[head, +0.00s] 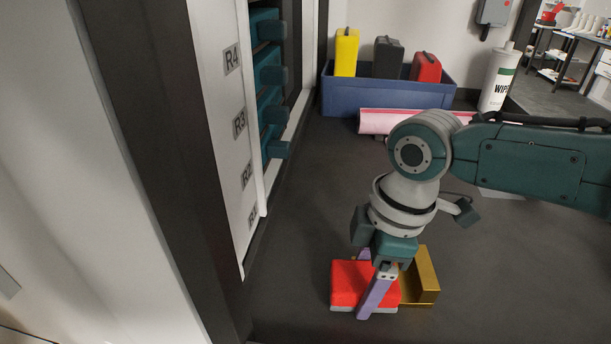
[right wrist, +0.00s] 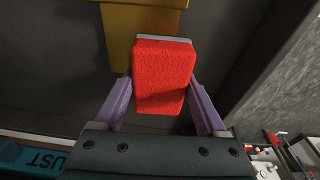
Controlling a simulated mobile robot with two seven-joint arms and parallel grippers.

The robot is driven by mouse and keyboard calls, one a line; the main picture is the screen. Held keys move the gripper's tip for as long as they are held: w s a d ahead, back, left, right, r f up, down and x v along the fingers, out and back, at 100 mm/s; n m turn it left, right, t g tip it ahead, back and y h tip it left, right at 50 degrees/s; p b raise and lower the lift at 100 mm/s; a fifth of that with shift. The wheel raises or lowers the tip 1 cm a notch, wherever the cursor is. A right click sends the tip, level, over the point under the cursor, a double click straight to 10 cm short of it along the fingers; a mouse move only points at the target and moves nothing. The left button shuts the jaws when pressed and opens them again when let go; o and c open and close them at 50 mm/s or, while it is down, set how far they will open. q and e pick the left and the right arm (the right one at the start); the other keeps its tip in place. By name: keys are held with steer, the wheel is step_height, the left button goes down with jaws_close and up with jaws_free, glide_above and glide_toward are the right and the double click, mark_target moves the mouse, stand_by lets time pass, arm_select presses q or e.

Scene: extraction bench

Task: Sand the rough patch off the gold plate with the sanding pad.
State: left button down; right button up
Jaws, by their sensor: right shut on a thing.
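The sanding pad (head: 349,283) is a red block with a grey underside. My right gripper (head: 364,285) is shut on it, with one purple finger on each side. The right wrist view also shows the red pad (right wrist: 163,76) between the two fingers (right wrist: 160,105). The gold plate (head: 428,276) lies on the dark bench just right of the pad and partly behind my gripper; it shows at the top of the right wrist view (right wrist: 127,40). The pad overlaps the plate's edge in that view; whether they touch I cannot tell. No rough patch is visible. My left gripper is not in view.
A blue bin (head: 385,97) with yellow, black and red blocks stands at the back. A pink roll (head: 378,122) lies before it, and a white wipes bottle (head: 498,77) stands right. A rack with labelled teal slots (head: 268,75) borders the left. The front bench is clear.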

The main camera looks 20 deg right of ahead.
steer(key=shift+a, duration=0.35)
steer(key=shift+s+d+p, duration=0.15)
steer(key=shift+d+p, duration=0.15)
steer(key=shift+d, duration=0.05)
steer(key=shift+s+d+p, duration=0.2)
steer(key=shift+s+d, duration=0.05)
steer(key=shift+d, duration=0.3)
steer(key=shift+s+d+p, duration=0.2)
steer(key=shift+s+d, duration=0.05)
steer(key=shift+d, duration=0.25)
step_height(320, 180, up, 3)
steer(key=p, duration=0.3)
steer(key=shift+a, duration=0.1)
step_height(320, 180, up, 6)
steer(key=p, duration=0.6)
steer(key=shift+r, duration=0.1)
